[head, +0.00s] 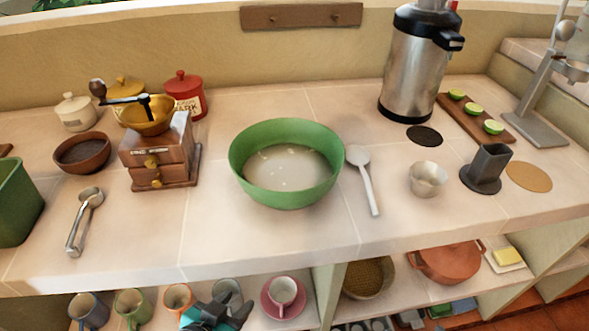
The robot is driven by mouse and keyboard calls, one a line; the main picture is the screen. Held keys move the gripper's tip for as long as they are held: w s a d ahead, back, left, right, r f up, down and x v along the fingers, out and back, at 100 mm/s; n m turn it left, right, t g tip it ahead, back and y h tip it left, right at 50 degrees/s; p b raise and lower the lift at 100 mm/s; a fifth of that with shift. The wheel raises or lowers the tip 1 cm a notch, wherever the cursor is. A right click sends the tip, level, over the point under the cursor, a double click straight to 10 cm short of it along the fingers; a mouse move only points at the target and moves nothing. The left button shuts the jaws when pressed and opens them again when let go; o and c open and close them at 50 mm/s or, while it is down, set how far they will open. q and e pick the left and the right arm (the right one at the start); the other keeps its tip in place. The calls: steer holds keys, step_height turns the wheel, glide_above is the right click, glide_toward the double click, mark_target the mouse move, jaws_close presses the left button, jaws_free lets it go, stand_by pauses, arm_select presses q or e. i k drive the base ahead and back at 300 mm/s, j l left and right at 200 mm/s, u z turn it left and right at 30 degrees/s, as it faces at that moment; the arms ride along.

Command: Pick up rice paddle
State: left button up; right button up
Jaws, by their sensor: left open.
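The white rice paddle (363,178) lies flat on the tiled counter, just right of the green bowl (287,196). Its rounded head is at the back, close beside the bowl's rim, and its handle points toward the counter's front edge. The bowl holds a whitish content. My left gripper (226,312), dark with teal parts, shows at the bottom edge of the head view. It is open, in front of the counter and well below and left of the paddle. Most of its arm is out of view. My right gripper is not in view.
A metal cup (427,179) and a dark square holder (488,168) stand right of the paddle. A coffee grinder (160,158) and a metal scoop (84,220) are at left. Mugs and a pink cup (283,291) sit on the lower shelf. The counter in front of the paddle is clear.

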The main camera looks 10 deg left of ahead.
mark_target(356, 156)
steer(key=k+l+u, duration=0.1)
steer(key=l+u, duration=0.25)
steer(key=k+l+u, duration=0.1)
steer(key=u, duration=0.3)
steer(key=k+l+u, duration=0.15)
steer(key=u, duration=0.2)
